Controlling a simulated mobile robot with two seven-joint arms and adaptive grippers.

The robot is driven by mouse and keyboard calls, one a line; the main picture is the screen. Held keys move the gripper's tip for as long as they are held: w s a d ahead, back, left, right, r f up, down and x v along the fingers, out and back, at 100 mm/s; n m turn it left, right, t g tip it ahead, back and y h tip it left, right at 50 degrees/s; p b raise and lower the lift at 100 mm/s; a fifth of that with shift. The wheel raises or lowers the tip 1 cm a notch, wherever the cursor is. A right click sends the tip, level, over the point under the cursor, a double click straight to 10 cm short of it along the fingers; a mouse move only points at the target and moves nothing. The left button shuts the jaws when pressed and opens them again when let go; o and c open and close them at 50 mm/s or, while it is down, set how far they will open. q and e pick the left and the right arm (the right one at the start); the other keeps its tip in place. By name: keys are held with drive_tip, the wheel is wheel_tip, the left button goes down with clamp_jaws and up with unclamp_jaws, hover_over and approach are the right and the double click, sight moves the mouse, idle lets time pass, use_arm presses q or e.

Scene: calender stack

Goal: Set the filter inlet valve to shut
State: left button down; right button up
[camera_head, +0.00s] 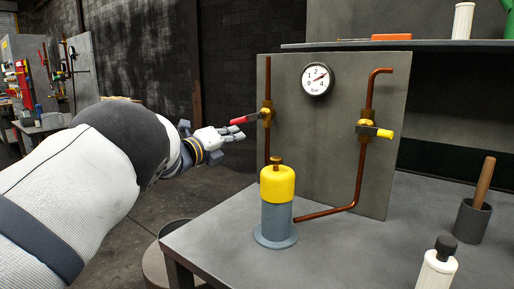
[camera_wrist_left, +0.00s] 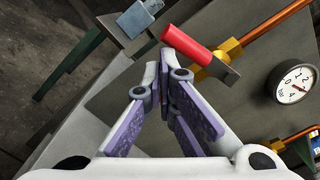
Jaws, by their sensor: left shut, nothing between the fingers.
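A valve with a red lever (camera_head: 243,120) sits on the left vertical copper pipe of a grey panel. Its lever sticks out to the left, roughly across the pipe. A second valve with a yellow-tipped lever (camera_head: 385,133) sits on the right pipe, its lever pointing right. I cannot tell from labels which one is the filter inlet. My left gripper (camera_head: 238,133) is shut and empty, just below and left of the red lever. In the left wrist view, the red lever (camera_wrist_left: 188,44) lies just beyond the fingertips (camera_wrist_left: 160,68); contact is unclear. My right gripper is not in view.
A yellow and grey-blue canister (camera_head: 277,200) stands on the table before the panel (camera_head: 336,150). A pressure gauge (camera_head: 316,79) is mounted high on the panel. A cup with a wooden handle (camera_head: 474,217) and a white bottle (camera_head: 437,270) stand at right.

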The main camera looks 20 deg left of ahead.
use_arm(q)
drive_tip(key=shift+w+a+r+m, duration=0.2)
drive_tip(key=shift+a+r+m, duration=0.3)
drive_tip(key=shift+r+m, duration=0.3)
drive_tip(key=shift+r, duration=0.1)
drive_tip(key=shift+a, duration=0.1)
